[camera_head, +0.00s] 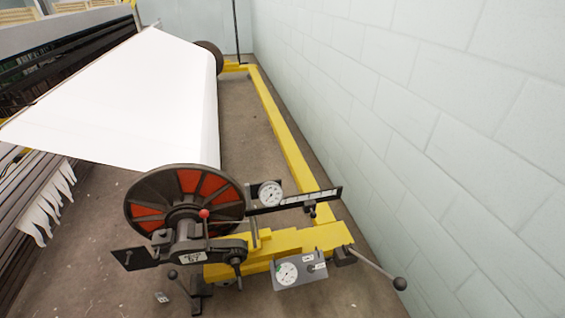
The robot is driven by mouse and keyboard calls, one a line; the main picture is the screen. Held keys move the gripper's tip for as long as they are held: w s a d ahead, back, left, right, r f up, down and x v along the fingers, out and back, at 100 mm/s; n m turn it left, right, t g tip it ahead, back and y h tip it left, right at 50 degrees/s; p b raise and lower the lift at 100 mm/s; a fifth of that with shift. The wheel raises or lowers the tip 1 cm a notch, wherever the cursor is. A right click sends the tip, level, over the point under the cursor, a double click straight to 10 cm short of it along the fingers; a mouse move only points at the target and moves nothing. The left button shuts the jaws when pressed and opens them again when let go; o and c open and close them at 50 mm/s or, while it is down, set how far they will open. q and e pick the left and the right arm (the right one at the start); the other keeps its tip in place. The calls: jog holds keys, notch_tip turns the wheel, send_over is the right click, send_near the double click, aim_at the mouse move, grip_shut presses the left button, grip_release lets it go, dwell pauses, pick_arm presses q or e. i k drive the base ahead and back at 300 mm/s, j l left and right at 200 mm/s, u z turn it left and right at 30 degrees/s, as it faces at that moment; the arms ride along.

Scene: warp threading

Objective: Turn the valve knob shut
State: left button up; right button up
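A grey gauge panel (313,280) with a round white dial (288,273) sits on the front end of the yellow frame. Small light fittings show on its right side, too small to tell whether one is the valve knob. A small dark knob (310,207) sits at the long scale bar behind it. I cannot tell for sure which part is the valve knob, or how far it is turned. Neither of my grippers is in view.
A lever with a black ball (400,284) sticks out to the right. A black and red wheel (150,196) and a red-ball lever (204,214) stand left of the panel. White cloth (135,95) stretches behind. A pale block wall (440,120) bounds the right side.

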aim_at(311, 268)
jog(key=i+j+z, duration=0.1)
jog(key=i+z, duration=0.15)
jog(key=z, duration=0.15)
jog(key=i+j+z, duration=0.2)
jog(key=z, duration=0.15)
jog(key=i+j+z, duration=0.2)
jog(key=z, duration=0.2)
